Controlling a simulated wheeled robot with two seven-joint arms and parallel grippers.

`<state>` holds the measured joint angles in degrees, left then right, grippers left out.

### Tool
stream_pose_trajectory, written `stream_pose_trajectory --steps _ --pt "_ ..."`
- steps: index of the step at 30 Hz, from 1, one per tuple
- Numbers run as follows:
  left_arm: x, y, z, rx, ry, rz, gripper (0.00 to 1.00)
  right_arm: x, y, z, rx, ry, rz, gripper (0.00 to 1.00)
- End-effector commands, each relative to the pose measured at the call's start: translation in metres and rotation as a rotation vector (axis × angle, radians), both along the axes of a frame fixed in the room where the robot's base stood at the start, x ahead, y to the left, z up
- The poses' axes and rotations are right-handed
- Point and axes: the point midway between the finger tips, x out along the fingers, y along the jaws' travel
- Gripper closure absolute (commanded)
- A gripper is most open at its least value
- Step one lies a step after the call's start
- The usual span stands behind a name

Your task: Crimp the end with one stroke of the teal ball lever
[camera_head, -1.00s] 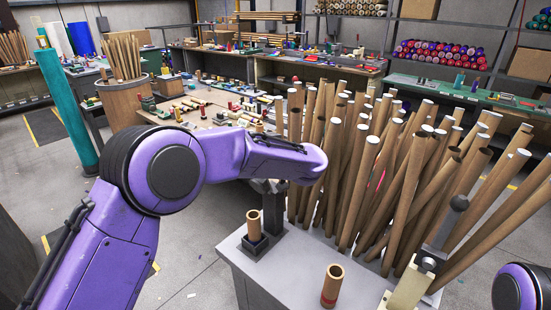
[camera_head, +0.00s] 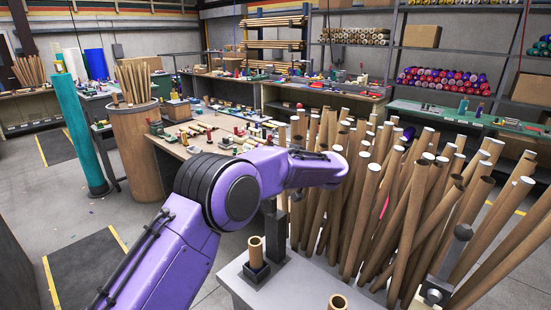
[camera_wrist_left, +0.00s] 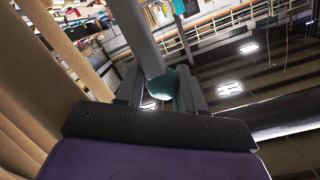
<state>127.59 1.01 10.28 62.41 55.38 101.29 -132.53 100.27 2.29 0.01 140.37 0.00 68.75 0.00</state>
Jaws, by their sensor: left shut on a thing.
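The teal ball (camera_wrist_left: 164,84) shows in the left wrist view at the end of a grey lever rod (camera_wrist_left: 138,36). My left gripper (camera_wrist_left: 160,91) is shut on the ball, with a dark finger on each side of it. In the head view my purple left arm reaches in front of the tubes, and its gripper and the teal ball are hidden. A short brown tube (camera_head: 257,247) stands upright in a dark socket (camera_head: 256,273) on the grey bench (camera_head: 235,277). My right gripper is not in view.
Many tall cardboard tubes (camera_head: 410,195) stand close behind and right of the bench. Another short tube (camera_head: 338,302) stands at the bench front. Open floor lies at the left.

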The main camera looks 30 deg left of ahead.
Motion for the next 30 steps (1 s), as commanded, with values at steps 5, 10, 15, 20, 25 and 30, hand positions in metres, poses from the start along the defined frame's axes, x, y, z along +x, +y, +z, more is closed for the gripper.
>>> stream_pose_trajectory --steps 5,10,15,20,25,30 --pt "0.000 -0.002 -0.005 -0.002 0.012 -0.002 0.56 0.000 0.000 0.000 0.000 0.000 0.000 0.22" --pt "0.000 -0.002 -0.003 0.000 0.008 -0.002 0.42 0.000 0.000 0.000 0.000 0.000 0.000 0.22" --pt "0.000 -0.003 -0.002 0.000 0.004 -0.002 0.42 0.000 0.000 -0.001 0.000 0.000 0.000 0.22" --pt "-0.004 -0.027 -0.003 0.001 0.002 -0.005 0.42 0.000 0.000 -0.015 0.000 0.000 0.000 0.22" --pt "-0.013 -0.067 0.003 0.001 0.002 -0.005 0.42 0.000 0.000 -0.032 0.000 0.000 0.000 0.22" --pt "-0.019 -0.095 0.008 -0.001 0.005 -0.003 0.42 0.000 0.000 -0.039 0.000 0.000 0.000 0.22"
